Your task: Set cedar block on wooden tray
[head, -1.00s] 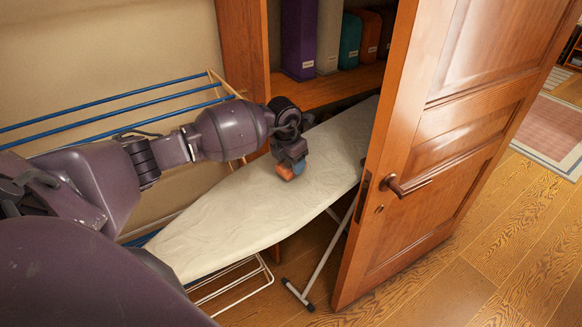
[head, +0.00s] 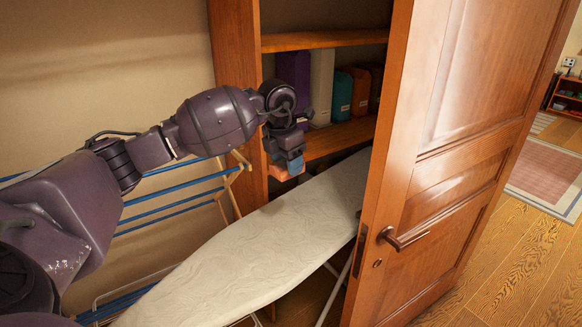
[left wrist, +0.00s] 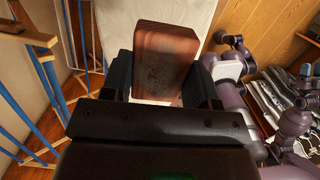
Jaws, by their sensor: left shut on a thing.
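My left gripper (head: 287,163) is shut on the cedar block (left wrist: 165,58), a reddish-brown block that sticks out between its two fingers in the left wrist view. In the head view only a small orange-brown part of the block (head: 281,175) shows below the gripper. The gripper holds it above the far part of the ironing board, near the front of the shelf unit. I see no wooden tray in these views. I cannot make out my right gripper.
The pale ironing board (head: 255,245) stretches below my left arm. A shelf (head: 338,138) with upright boxes (head: 343,95) stands behind. An open wooden door (head: 465,150) blocks the right side. A drying rack with blue bars (head: 185,187) stands by the wall.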

